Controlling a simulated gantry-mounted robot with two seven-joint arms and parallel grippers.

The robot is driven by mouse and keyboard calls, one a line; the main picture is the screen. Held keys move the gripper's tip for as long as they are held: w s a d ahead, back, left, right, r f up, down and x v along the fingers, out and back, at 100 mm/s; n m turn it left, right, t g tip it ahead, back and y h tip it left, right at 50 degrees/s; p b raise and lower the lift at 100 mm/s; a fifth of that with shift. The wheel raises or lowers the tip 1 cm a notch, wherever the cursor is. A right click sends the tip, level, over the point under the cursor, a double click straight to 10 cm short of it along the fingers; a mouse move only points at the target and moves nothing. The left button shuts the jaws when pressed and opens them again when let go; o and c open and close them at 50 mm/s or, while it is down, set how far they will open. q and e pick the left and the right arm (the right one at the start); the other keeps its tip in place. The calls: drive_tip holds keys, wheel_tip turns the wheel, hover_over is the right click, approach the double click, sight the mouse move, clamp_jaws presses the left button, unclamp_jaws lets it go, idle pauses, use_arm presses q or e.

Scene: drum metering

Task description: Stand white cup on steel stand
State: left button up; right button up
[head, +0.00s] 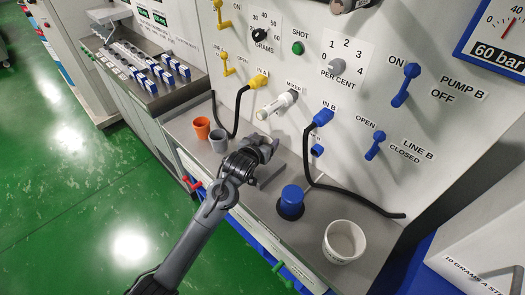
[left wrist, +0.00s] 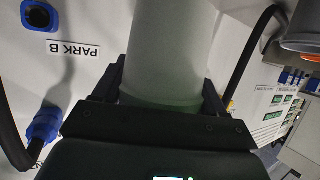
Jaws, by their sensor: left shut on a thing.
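My left gripper (head: 268,147) is above the steel counter, in front of the panel and below the mixer nozzle. In the left wrist view its jaws are shut on a pale, slightly tapered cylinder (left wrist: 165,55), which looks like the white cup. In the head view the gripper hides the held cup. A flat grey metal piece (head: 271,177) shows just below and right of the gripper and looks like part of the steel stand; the rest is hidden. I cannot tell whether the cup touches it. My right gripper is out of view.
An orange cup (head: 201,128) and a grey cup (head: 218,142) stand left of the gripper. The white mixer nozzle (head: 278,103) juts out above. A blue-capped container (head: 290,202), a white tub (head: 344,241) and a black hose (head: 308,165) are to the right.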

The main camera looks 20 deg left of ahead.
use_arm(q)
drive_tip(key=shift+w+a+f, duration=0.45)
drive_tip(key=shift+w+a, duration=0.05)
wheel_tip(320, 180, down, 4)
drive_tip(key=shift+r+b, duration=0.25)
drive_tip(key=shift+b, duration=0.4)
drive_tip(key=shift+f, duration=0.15)
drive_tip(key=shift+f, duration=0.1)
drive_tip(key=o, duration=1)
drive_tip(key=shift+f, duration=0.1)
drive_tip(key=shift+o, duration=0.2)
